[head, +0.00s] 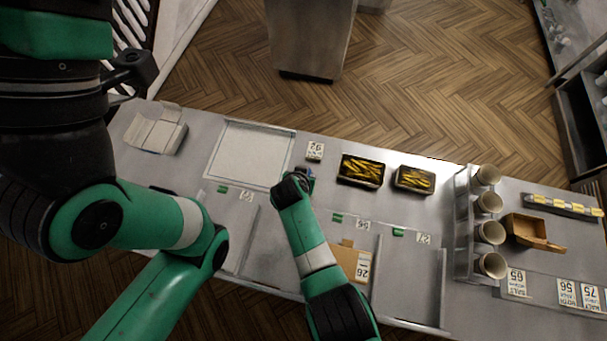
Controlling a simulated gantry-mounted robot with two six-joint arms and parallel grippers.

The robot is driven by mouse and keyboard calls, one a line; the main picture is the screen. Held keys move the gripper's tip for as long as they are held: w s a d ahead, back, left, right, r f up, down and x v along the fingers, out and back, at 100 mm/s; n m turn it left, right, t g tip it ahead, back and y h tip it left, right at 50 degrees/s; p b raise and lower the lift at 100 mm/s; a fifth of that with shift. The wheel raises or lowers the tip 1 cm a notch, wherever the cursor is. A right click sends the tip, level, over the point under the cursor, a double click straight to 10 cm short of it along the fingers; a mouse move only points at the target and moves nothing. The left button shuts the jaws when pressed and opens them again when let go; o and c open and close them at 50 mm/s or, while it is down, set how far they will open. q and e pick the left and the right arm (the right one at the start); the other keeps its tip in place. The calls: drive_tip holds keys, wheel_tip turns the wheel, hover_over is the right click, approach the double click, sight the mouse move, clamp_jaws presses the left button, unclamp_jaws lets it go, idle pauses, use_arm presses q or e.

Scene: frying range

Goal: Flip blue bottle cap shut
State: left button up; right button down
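A small dark bluish shape (306,172) shows at the far end of my green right arm, beside the pale square tray. It may be part of the blue bottle or of my gripper; I cannot tell which. No blue cap can be made out. My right arm's wrist covers this spot, and its fingers cannot be made out. My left arm bends across the left side, and its gripper is not seen.
An open white carton (157,131) stands at the counter's left, beside the pale square tray (250,153). Two dark baskets of fries (362,171) (414,180) sit right of centre. A cup rack (463,225) and brown box (532,231) stand at the right. Low dividers cross the front.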

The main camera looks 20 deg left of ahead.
drive_tip(key=shift+s+d+f, duration=0.1)
drive_tip(key=shift+f, duration=0.05)
drive_tip(key=c, duration=0.5)
unclamp_jaws()
drive_tip(key=shift+o, duration=0.4)
